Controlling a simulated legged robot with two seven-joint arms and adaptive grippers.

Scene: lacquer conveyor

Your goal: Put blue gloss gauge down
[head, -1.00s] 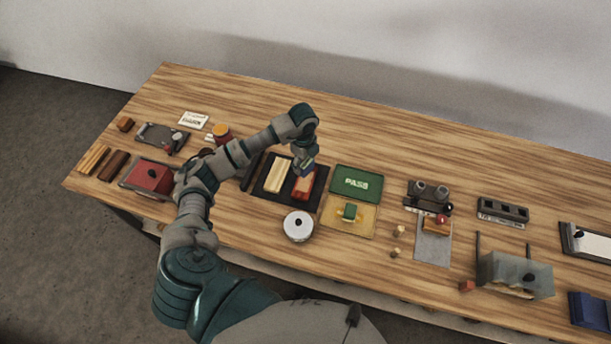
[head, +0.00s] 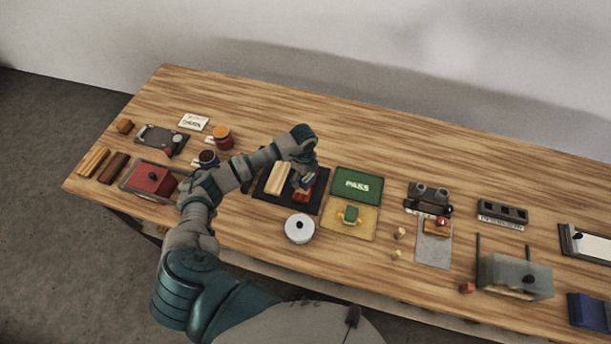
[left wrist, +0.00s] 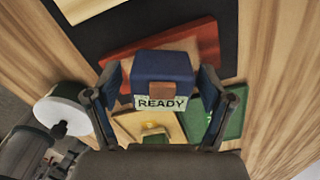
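The blue gloss gauge (left wrist: 160,68) is a blue block with a brown patch and a pale READY label at its lower edge. In the head view my left gripper (head: 304,180) is over the red panel (head: 300,196) on the black mat (head: 318,201). The red panel is also behind the gauge in the left wrist view (left wrist: 205,40). I cannot tell whether the gauge touches the panel. My right gripper is not in view.
A pale wooden panel (head: 278,177) lies left of the red one. A white round pot (head: 299,228) stands in front. The green PASS mat (head: 358,184) and a yellow tray (head: 362,224) with a green block lie right. Jars (head: 222,137) stand behind my arm.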

